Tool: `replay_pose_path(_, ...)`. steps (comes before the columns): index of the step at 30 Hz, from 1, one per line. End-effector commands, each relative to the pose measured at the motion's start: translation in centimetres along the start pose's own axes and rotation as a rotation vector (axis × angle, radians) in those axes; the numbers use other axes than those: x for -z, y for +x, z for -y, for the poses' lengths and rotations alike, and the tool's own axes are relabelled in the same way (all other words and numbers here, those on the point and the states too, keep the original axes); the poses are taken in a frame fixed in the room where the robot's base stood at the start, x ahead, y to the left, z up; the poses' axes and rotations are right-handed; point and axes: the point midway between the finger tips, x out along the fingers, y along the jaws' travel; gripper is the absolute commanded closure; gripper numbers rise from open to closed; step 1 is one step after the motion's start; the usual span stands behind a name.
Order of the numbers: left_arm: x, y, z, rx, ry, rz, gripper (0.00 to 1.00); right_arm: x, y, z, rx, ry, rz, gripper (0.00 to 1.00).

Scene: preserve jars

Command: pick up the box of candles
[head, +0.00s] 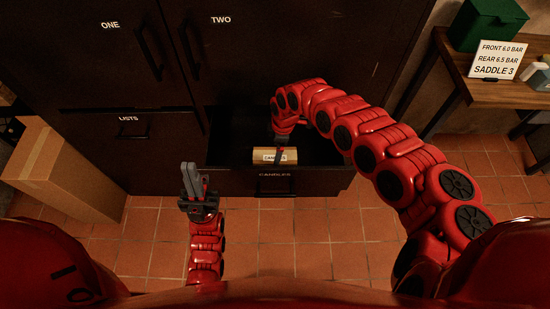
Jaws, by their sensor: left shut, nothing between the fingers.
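The box of candles (262,158) is a small tan box with a white label, lying in the open drawer marked CANDLES (310,183). My right arm reaches in from the right, and its gripper (278,143) points down into the drawer at the box's far side. The fingers are small, dark and partly hidden, so I cannot tell whether they touch or grip the box. My left gripper (189,168) is shut and empty, over the tiled floor in front of the cabinet, left of the open drawer.
The dark cabinet (100,60) has doors marked ONE and TWO and a closed drawer marked LISTS (160,135). A tall cardboard box (65,170) stands at the left. A wooden table (510,92) at the right holds a green box (487,22) and a sign (497,60).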

Motion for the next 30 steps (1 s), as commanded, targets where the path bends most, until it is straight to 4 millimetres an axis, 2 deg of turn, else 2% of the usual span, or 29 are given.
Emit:
replay_pose_path(7, 0.2, 1.0, 0.1, 0.000, 0.000, 0.000, 1.00, 0.3, 3.1, 0.5, 0.005, 0.001, -0.002, 0.00)
replay_pose_path(12, 0.1, 0.8, 0.0, 0.000, 0.000, 0.000, 1.00, 0.2, 4.8, 0.2, 0.000, 0.002, -0.002, 0.00)
replay_pose_path(20, 0.1, 0.8, 0.0, 0.000, 0.000, 0.000, 1.00, 0.0, 5.1, 0.2, 0.000, 0.002, 0.001, 0.00)
replay_pose_path(23, 0.1, 0.8, 0.0, 0.000, 0.000, 0.000, 1.00, 0.0, 5.1, 0.2, 0.000, 0.002, 0.001, 0.14)
replay_pose_path(30, 0.1, 0.8, 0.0, 0.000, 0.000, 0.000, 1.00, 0.0, 5.0, 0.2, 0.000, 0.002, 0.001, 0.58)
